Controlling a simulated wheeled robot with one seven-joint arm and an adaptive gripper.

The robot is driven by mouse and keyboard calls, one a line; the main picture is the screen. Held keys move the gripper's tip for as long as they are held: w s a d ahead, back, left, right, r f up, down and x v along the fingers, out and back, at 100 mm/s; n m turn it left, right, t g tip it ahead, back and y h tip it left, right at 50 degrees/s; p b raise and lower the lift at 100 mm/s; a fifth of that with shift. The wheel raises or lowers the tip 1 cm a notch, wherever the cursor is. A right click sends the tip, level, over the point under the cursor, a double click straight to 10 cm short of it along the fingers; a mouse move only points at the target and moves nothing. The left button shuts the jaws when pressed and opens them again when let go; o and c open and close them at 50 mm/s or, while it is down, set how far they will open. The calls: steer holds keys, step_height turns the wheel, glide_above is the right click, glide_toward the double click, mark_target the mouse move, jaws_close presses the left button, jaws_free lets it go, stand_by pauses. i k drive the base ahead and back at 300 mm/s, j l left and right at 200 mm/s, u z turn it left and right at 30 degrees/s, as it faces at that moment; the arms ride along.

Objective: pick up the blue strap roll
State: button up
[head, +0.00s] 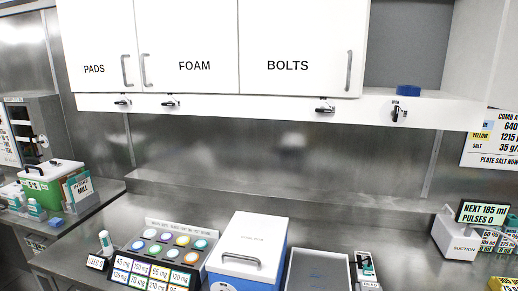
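A blue roll (408,90), which looks like the blue strap roll, lies on the floor of the open cabinet compartment (433,97) at the upper right. The compartment is right of the door marked BOLTS (290,40). The roll sits near the compartment's front edge, and nothing visible touches it apart from the shelf. My gripper is not in the head view.
White doors marked PADS (94,40) and FOAM (190,40) are closed. Black latches (324,109) line the cabinet's lower edge. On the counter below stand a cooler box (252,240), a dial tray (165,250), a grey tray (318,272) and a suction unit (460,243).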

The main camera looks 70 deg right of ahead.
mark_target(404, 90)
steer(key=z, duration=3.4)
